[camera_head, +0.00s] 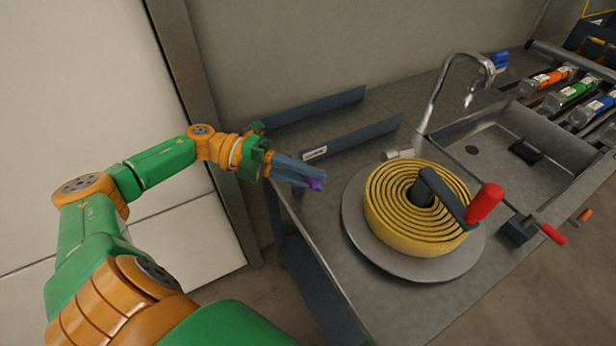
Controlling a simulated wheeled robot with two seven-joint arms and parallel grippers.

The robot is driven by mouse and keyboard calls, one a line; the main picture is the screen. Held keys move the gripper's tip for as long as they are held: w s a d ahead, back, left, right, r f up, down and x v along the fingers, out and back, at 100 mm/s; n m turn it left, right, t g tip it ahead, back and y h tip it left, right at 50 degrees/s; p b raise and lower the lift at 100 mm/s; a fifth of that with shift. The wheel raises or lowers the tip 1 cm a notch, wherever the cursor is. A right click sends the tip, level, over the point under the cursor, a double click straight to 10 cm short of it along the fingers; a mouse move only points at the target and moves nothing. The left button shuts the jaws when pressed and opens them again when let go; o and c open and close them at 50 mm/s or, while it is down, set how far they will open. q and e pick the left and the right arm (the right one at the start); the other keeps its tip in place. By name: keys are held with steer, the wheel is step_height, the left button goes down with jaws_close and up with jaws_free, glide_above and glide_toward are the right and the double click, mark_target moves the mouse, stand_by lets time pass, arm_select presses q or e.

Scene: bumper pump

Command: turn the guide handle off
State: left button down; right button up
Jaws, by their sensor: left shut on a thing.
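My left gripper (313,178) reaches in from the left, over the near left corner of the metal counter. Two blue-grey guide rails (355,137) run across the counter just behind and to the right of the gripper. My right gripper is not in view.
A yellow coil (410,240) with a red-handled crank (484,204) sits on a round grey plate (362,238) right of the gripper. A faucet (437,95) and sink (500,160) lie beyond. A red-handled lever (551,233) is at the right edge.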

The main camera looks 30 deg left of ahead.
arm_select(q)
steer(key=shift+f, duration=0.1)
steer(key=c, duration=0.8)
jaws_free()
steer(key=shift+d, duration=0.1)
steer(key=b+v, duration=0.3)
steer(key=v, duration=0.4)
